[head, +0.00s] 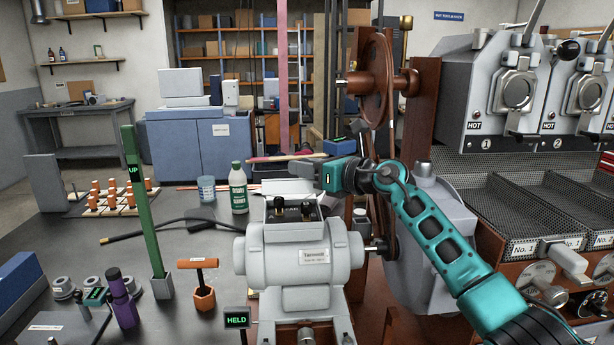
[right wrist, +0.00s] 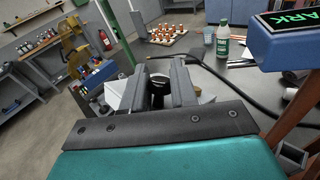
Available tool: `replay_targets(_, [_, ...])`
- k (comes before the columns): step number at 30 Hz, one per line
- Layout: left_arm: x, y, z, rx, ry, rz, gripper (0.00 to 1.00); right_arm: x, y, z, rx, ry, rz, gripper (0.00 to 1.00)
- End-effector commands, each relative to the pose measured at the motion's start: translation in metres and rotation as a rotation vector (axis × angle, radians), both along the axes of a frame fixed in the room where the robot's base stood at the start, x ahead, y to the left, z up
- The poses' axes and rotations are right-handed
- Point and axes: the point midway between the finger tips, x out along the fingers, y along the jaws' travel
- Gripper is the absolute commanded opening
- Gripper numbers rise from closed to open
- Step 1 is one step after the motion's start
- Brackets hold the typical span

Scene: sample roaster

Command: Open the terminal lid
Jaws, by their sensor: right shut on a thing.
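The grey motor (head: 265,256) stands on the bench in the middle of the head view. Its terminal box (head: 292,234) is on top, and dark terminals (head: 280,206) show in its open top. The terminal lid (head: 288,187) looks raised as a grey plate at the back of the box. My right gripper (head: 312,172) is at the lid's upper right edge and is shut on it. In the right wrist view the jaws (right wrist: 166,84) close around a small dark part; pale plate shows beside them, and the exact grip is hidden. My left gripper is out of view.
A green post marked UP (head: 145,205), an orange T-handle (head: 203,280) and a HELD sign (head: 236,320) stand left and in front. The brown wheel frame (head: 376,80) and roaster (head: 500,100) crowd the right.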

Motion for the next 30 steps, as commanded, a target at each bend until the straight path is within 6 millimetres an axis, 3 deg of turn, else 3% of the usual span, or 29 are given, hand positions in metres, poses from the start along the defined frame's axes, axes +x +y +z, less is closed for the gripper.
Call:
replay_targets(6, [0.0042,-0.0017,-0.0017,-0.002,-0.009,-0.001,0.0,0.0089,-0.0012,0.0107,0.007,-0.015,-0.006,0.0])
replay_targets(22, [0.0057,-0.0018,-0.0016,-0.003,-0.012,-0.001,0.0,0.0117,-0.0011,0.0113,0.006,-0.015,-0.006,0.0])
replay_targets(23, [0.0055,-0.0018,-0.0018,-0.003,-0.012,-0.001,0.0,0.0117,-0.0011,0.0113,0.006,-0.015,-0.007,0.29])
replay_targets(28, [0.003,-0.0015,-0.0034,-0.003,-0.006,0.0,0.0,0.0113,-0.0008,0.0094,0.004,-0.011,-0.005,0.45])
replay_targets(30, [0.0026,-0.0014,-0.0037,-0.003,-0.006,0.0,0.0,0.0112,-0.0007,0.0086,0.005,-0.009,-0.004,0.47])
